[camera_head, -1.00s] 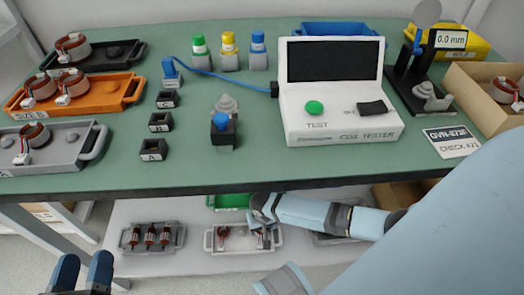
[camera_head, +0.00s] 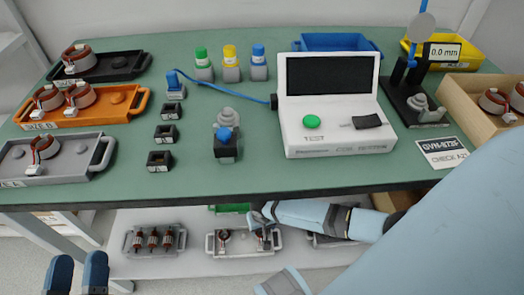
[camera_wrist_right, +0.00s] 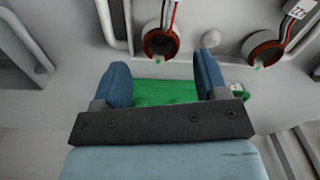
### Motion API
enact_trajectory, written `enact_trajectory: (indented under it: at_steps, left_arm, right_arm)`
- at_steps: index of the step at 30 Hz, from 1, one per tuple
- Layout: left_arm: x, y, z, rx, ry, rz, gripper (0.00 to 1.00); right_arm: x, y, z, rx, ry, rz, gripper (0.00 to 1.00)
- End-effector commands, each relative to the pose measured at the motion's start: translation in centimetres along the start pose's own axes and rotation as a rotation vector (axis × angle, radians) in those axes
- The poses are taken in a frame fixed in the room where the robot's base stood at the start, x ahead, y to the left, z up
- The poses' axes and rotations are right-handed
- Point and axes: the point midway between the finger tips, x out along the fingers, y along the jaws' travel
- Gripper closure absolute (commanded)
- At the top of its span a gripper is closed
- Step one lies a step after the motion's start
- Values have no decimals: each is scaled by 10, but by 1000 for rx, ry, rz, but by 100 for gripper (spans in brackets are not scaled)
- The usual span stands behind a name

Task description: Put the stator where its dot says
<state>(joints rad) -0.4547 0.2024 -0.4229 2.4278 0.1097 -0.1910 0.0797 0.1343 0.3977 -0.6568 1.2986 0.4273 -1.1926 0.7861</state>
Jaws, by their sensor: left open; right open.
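Two stators with copper rims, wires and small green dots show at the top of the right wrist view, one near the middle (camera_wrist_right: 161,44) and one at right (camera_wrist_right: 264,49). They sit in a pale grey tray, which appears on the lower shelf in the head view (camera_head: 211,245). My right gripper (camera_wrist_right: 163,76) is open and empty, its fingers pointing toward the tray. My left gripper (camera_head: 77,274) is open and empty at the bottom left. More stators lie in the black tray (camera_head: 118,72), orange tray (camera_head: 122,103) and grey tray (camera_head: 72,173) on the bench.
A coil tester (camera_head: 340,140), a blue-topped post (camera_head: 226,148), colour-capped bottles (camera_head: 230,72) and small black holders (camera_head: 165,135) stand on the bench. A rotor tray (camera_head: 130,250) shares the shelf.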

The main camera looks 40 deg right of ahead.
Motion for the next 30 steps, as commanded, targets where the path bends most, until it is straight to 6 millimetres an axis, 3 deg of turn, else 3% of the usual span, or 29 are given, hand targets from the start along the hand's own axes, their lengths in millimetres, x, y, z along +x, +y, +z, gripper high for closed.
enact_trajectory:
  at_steps: [10,14,15,24,30]
  left_arm:
    - [0,1,-4,0,16,-1,44]
    - [0,1,-4,0,14,-1,44]
    - [0,1,-4,0,14,-1,44]
    - [0,1,-6,0,12,-1,44]
    - [1,-2,-15,20,-12,-20,44]
  right_arm:
    - [-2,0,0,0,0,0,33]
    - [-2,0,0,0,0,0,5]
    - [-2,0,0,0,0,0,3]
    - [-5,0,0,0,0,0,3]
    - [-37,0,0,0,1,-1,3]
